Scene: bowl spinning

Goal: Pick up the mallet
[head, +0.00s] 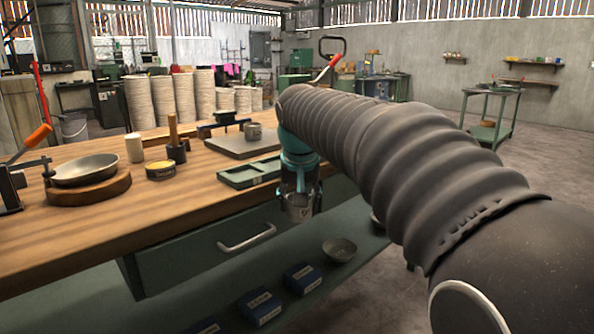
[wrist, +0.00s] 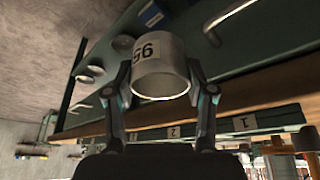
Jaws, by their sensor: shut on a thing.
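What looks like the mallet (head: 173,131) stands upright on the wooden bench in the head view, its wooden handle up and its dark head down. My gripper (head: 299,203) is well to the right of it, pointing down just off the bench's front edge. It is shut on a grey metal cup (head: 299,214), not on the mallet. In the wrist view, both fingers clasp the cup (wrist: 160,77) by its sides; a pale label with dark characters shows on it. I cannot see the mallet clearly in the wrist view.
A bowl (head: 339,249) and blue boxes (head: 302,279) sit on the lower shelf.

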